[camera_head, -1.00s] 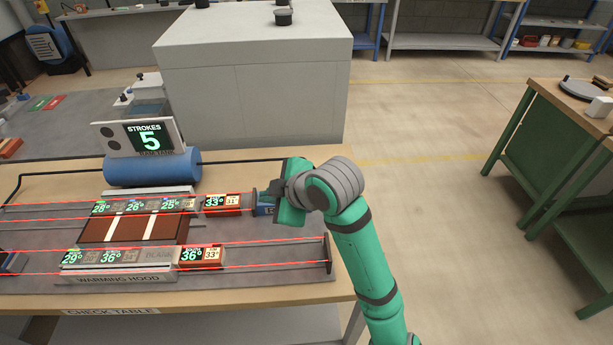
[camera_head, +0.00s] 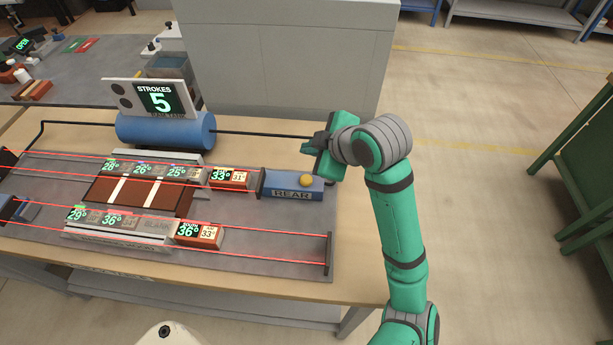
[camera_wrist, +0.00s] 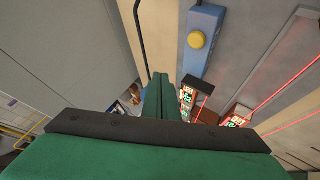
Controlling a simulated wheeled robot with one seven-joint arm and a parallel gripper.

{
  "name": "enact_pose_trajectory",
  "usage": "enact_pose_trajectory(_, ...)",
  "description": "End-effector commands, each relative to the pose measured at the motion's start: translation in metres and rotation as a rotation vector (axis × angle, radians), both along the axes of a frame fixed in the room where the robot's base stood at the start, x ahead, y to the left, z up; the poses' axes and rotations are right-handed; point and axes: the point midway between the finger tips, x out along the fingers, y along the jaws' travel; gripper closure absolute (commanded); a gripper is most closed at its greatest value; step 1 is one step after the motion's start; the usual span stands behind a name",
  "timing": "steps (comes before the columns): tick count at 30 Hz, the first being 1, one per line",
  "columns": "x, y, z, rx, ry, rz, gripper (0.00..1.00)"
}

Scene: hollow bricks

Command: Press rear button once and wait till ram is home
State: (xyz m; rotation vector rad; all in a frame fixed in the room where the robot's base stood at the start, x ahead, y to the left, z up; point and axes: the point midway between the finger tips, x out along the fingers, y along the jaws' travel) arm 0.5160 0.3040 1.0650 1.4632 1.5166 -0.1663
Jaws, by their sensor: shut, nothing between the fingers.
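The rear button is a yellow dome (camera_head: 306,180) on top of a blue housing (camera_head: 284,194) marked REAR, at the right end of the rear lane. It also shows in the wrist view (camera_wrist: 197,39), uncovered. A dark plate (camera_head: 261,183) stands close against the housing's left end, beside a brick (camera_head: 229,178) reading 33°. The ram's rod cannot be made out. My gripper (camera_head: 308,147) is shut and empty, above and behind the button and apart from it. The counter (camera_head: 160,97) reads STROKES 5.
A blue cylinder (camera_head: 166,130) lies behind the lanes, with a black pipe (camera_head: 262,134) running right. Red beam lines run along both lanes. The front lane holds a brick (camera_head: 198,235) reading 36°. The table (camera_head: 347,255) is bare right of the fixture.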

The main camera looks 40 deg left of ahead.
Motion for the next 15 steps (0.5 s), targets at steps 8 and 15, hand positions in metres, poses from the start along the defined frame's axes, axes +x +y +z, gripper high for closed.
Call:
enact_pose_trajectory(8, -0.001, 0.0, -0.03, 0.001, 0.005, 0.0, 1.0)
enact_pose_trajectory(15, -0.001, 0.0, -0.06, 0.0, 0.003, 0.0, 1.0)
